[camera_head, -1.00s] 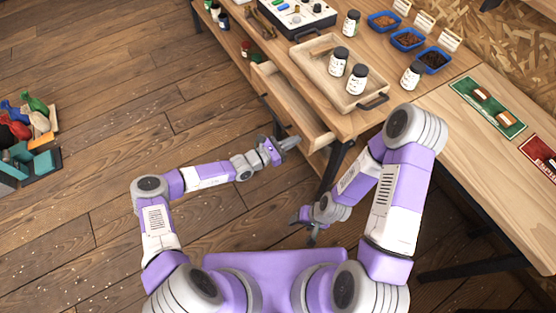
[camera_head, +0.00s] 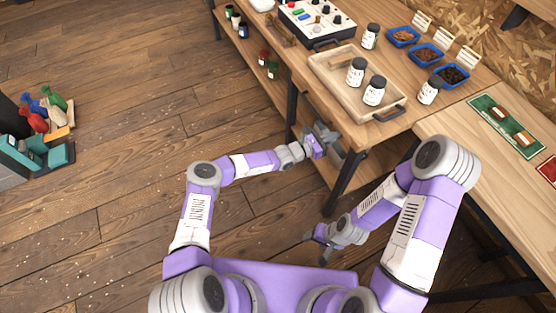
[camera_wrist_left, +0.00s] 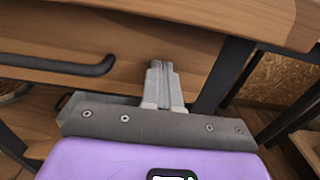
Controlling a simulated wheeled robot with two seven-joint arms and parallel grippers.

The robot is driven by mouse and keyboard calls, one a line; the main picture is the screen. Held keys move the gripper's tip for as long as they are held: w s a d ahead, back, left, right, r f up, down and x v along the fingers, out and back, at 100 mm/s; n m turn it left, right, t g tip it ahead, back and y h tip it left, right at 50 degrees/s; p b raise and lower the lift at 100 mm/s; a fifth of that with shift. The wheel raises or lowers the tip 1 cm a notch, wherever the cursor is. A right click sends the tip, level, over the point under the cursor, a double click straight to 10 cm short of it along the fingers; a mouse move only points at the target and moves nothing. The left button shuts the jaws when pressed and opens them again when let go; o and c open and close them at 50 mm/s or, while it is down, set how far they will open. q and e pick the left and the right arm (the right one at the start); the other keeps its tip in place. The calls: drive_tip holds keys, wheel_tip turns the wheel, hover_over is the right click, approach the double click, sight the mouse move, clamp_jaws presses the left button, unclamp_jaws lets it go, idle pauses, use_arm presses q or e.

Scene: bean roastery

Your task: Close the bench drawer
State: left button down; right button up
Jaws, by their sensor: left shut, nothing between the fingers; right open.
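The bench drawer's wooden front (camera_wrist_left: 125,72) shows in the left wrist view, with a dark bar handle (camera_wrist_left: 60,66) at the left. The front sits just under the bench top (camera_wrist_left: 200,18) and looks about flush with the bench. My left gripper (camera_head: 328,134) is shut and empty, at the drawer front below the bench's front edge. In the left wrist view its fingertips (camera_wrist_left: 161,70) point at the front, right of the handle, and seem to touch it. My right gripper (camera_head: 318,243) is open and empty, low over the floor, away from the bench.
A wooden tray (camera_head: 335,80) with jars stands on the bench top above the drawer. A dark bench leg (camera_head: 341,180) is close to my left gripper. A control box (camera_head: 316,22) and blue bowls (camera_head: 427,52) stand farther back.

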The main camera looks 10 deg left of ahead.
use_arm(q)
drive_tip(key=shift+d+r, duration=0.15)
drive_tip(key=shift+r, duration=0.2)
drive_tip(key=p+v, duration=0.5)
drive_tip(key=v, duration=0.9)
drive_tip(key=shift+f+p, duration=0.3)
drive_tip(key=shift+f, duration=0.1)
